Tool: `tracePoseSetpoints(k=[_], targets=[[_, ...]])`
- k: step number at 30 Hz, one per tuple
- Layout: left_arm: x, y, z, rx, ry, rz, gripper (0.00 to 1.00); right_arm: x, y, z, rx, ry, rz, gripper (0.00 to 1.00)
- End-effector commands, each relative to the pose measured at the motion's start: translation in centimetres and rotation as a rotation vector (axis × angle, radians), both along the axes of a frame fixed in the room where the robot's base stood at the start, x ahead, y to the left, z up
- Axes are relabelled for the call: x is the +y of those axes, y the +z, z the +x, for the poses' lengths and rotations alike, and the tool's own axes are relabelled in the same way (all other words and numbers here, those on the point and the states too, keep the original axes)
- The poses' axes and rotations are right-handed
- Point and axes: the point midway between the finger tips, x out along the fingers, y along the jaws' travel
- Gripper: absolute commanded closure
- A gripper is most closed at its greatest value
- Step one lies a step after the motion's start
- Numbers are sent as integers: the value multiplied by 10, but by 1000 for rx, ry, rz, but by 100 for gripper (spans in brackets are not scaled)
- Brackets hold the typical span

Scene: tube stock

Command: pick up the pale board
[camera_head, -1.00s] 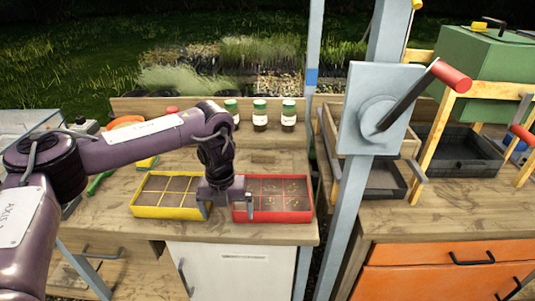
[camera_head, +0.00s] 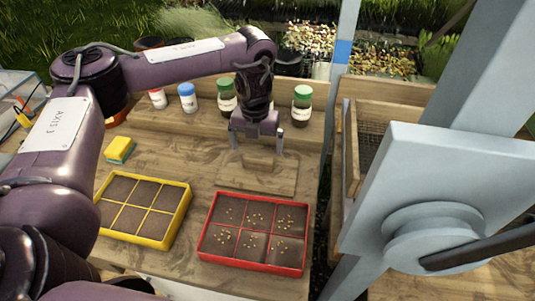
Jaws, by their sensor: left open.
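The pale board (camera_head: 238,181) is a flat wooden piece with a small raised block on top. It lies on the wooden worktop behind the red tray in the head view. My left gripper (camera_head: 257,149) points down over the board's back part, its two fingers apart on either side of the raised block's line. Nothing shows between the fingers. I cannot tell how high the fingertips are above the board. My right gripper is not in view.
A red tray (camera_head: 204,226) with seeds on soil stands in front of the board. A yellow tray (camera_head: 180,215) stands to its left. Several jars, including a green-lidded one (camera_head: 302,105), line the back. A blue-grey post and crank plate (camera_head: 430,180) stand at right.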

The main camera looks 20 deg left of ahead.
Motion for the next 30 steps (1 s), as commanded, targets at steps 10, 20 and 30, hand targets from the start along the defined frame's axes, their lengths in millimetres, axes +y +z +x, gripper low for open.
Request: tracePoseSetpoints(k=[10, 20, 30], targets=[[0, -41, 2, 5, 3, 0, 0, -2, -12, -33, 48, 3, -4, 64], [0, -76, 7, 2, 0, 0, 0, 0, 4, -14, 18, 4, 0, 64], [0, -77, 7, 1, 0, 1, 17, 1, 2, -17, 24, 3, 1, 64]])
